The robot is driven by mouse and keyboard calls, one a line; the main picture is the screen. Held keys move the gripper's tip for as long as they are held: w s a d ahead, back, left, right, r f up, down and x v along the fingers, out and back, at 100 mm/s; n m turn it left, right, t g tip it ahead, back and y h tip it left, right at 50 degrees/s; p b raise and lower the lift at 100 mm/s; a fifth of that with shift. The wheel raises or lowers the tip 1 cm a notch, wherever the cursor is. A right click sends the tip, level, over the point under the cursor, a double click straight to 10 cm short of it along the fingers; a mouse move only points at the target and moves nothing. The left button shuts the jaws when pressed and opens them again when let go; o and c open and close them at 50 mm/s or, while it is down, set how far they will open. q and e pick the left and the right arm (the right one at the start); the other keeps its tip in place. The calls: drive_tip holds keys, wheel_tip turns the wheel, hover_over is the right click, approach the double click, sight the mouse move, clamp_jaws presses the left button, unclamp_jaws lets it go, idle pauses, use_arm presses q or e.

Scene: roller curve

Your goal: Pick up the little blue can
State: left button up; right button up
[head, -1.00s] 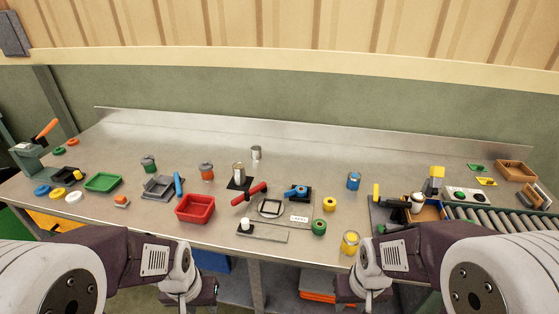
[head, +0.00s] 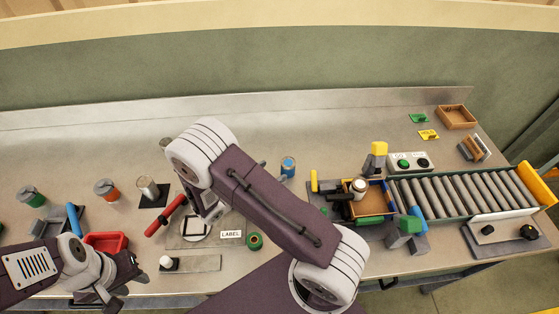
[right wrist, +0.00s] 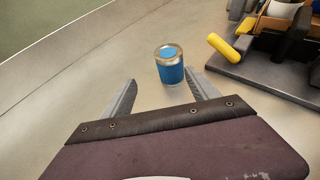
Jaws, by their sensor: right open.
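The little blue can (head: 288,167) stands upright on the metal bench, with a blue band and a pale metal rim. In the right wrist view the can (right wrist: 171,66) is just ahead of my right gripper (right wrist: 161,79), slightly towards its right finger. That gripper is open and empty, its two grey fingers spread.
A roller conveyor (head: 470,192) and a station with a wooden-floored tray (head: 372,203) lie right of the can. A yellow handle (right wrist: 230,47) is close to the can's right. Orange (head: 106,189) and green (head: 31,196) cans stand left. Bench behind the can is clear.

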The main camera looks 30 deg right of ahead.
sight(284, 170)
drive_tip(key=shift+s+d+r+p, duration=0.2)
drive_tip(key=shift+s+d+p, duration=0.05)
drive_tip(key=shift+s+d, duration=0.3)
drive_tip(key=shift+s+d+r+p, duration=0.2)
drive_tip(key=shift+s+d, duration=0.25)
drive_tip(key=shift+s, duration=0.2)
drive_tip(key=shift+w+d+f, duration=0.65)
drive_tip(key=shift+w, duration=0.1)
drive_tip(key=p+x, duration=0.1)
drive_tip(key=x, duration=0.2)
drive_tip(key=shift+d+f, duration=0.1)
drive_tip(key=shift+d, duration=0.35)
drive_tip(key=shift+d+f, duration=0.15)
drive_tip(key=shift+d, duration=0.15)
use_arm(q)
drive_tip(key=s+r, duration=0.2)
drive_tip(key=r, duration=0.1)
drive_tip(key=shift+s+a, duration=0.25)
drive_tip(key=shift+a, duration=0.05)
use_arm(e)
drive_tip(key=shift+w, duration=0.1)
drive_tip(key=shift+f, duration=0.1)
drive_tip(key=c, duration=0.4)
drive_tip(key=shift+w, duration=0.1)
drive_tip(key=c, duration=0.5)
clamp_jaws()
